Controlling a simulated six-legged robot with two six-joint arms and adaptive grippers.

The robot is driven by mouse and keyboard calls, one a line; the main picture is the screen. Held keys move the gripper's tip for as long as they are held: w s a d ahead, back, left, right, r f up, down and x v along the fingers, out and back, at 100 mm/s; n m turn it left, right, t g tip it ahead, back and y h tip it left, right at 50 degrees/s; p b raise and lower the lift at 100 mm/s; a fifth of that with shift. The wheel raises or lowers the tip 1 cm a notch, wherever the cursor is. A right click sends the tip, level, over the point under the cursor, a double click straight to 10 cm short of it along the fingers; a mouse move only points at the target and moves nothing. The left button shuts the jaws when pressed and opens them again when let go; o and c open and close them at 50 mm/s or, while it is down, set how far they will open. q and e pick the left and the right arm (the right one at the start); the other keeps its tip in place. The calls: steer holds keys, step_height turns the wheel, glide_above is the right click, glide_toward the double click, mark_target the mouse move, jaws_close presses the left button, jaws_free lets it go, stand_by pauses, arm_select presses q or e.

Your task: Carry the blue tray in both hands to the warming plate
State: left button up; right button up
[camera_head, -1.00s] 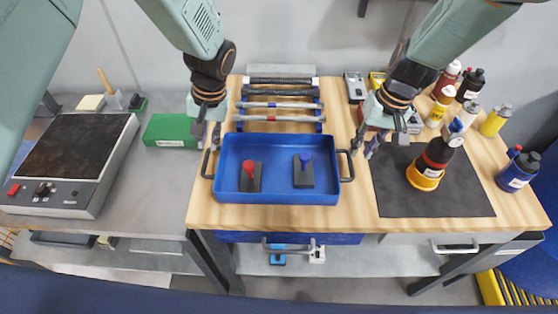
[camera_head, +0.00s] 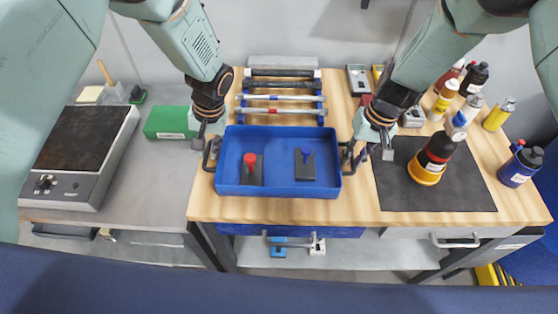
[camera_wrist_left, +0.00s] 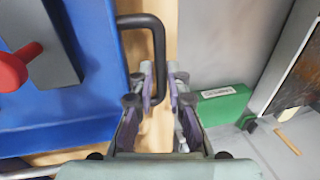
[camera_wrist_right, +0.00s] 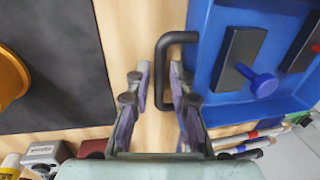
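The blue tray (camera_head: 278,172) sits on the wooden workbench, with a black handle at each end. It holds a grey block with a red knob (camera_head: 250,160) and a grey block with a blue knob (camera_head: 306,155). My left gripper (camera_head: 207,148) is open at the left handle; in the left wrist view the handle (camera_wrist_left: 158,50) lies between the parted fingers. My right gripper (camera_head: 366,150) is open at the right handle; in the right wrist view the handle (camera_wrist_right: 160,70) lies between the parted fingers. The warming plate (camera_head: 82,150), dark-topped with a control knob, stands on the grey counter at left.
A green box (camera_head: 168,122) lies on the counter between plate and tray. A tool rack (camera_head: 282,100) stands just behind the tray. At right, a bottle in an orange ring (camera_head: 428,172) stands on a black mat (camera_head: 440,197), with several bottles beyond.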

arm_select(q)
steer(key=shift+f, duration=0.6)
arm_select(e)
steer(key=shift+f, duration=0.65)
arm_select(q)
steer(key=shift+a, duration=0.1)
steer(key=shift+s, duration=0.1)
arm_select(e)
steer(key=shift+s+a, duration=0.1)
steer(key=shift+r, duration=0.1)
arm_select(q)
steer(key=shift+c, duration=0.2)
arm_select(e)
steer(key=shift+c, duration=0.3)
arm_select(q)
jaws_close()
arm_select(e)
jaws_close()
arm_select(q)
steer(key=shift+w, duration=0.25)
arm_select(e)
steer(key=shift+w, duration=0.2)
